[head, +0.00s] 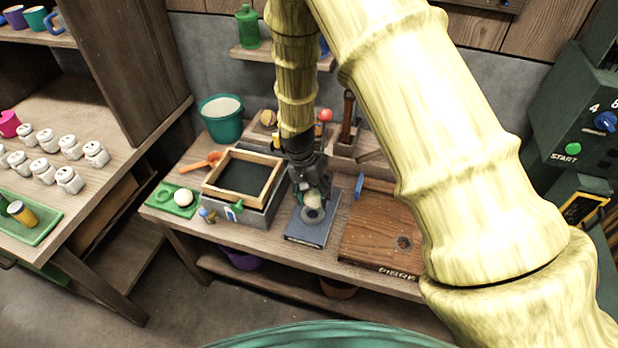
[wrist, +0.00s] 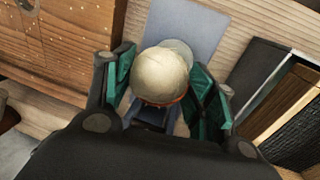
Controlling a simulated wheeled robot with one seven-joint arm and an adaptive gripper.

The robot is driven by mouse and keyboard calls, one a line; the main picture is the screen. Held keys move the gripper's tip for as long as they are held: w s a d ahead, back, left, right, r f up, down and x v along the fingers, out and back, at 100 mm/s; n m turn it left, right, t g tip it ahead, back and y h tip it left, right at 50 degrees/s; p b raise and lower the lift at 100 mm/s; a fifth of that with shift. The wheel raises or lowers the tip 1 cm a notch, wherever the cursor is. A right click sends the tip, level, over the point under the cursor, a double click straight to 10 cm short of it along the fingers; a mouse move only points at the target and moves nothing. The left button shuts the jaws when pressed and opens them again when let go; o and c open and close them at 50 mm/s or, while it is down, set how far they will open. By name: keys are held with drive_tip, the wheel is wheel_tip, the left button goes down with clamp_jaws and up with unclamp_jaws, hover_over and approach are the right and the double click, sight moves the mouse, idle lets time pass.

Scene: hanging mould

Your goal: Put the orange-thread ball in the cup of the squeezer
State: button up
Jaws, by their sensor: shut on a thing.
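My gripper (head: 312,192) is shut on a cream ball (wrist: 160,75), with green finger pads on both sides of it. A bit of orange shows along the ball's lower edge in the wrist view. The plate also shows in the wrist view (wrist: 188,25); the ball and gripper hide much of the squeezer.
A wooden-framed box (head: 270,190) stands close left of the squeezer. A brown wooden board (head: 375,238) lies close right. A pale ball (head: 183,197) rests on a green tray (head: 165,206) at the bench's left. A red-topped thing (head: 325,115) stands behind.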

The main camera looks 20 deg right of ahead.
sight(312, 198)
drive_tip(key=shift+w+d+r+m+p, duration=0.1)
drive_tip(key=shift+w+r+m+p, duration=0.4)
drive_tip(key=shift+w+r+m, duration=0.5)
drive_tip(key=shift+s+f+b, duration=0.1)
drive_tip(key=shift+f+b, duration=1.7)
drive_tip(key=shift+f, duration=1.1)
drive_tip(key=shift+f+b, duration=0.55)
drive_tip(key=shift+f, duration=0.95)
drive_tip(key=shift+f, duration=0.1)
drive_tip(key=o, duration=1.2)
drive_tip(key=r, duration=0.4)
drive_tip(key=w+a+r, duration=0.1)
drive_tip(key=r, duration=0.6)
drive_tip(key=shift+w+a+r, duration=0.25)
drive_tip(key=shift+a+r, duration=0.1)
drive_tip(key=shift+r, duration=0.05)
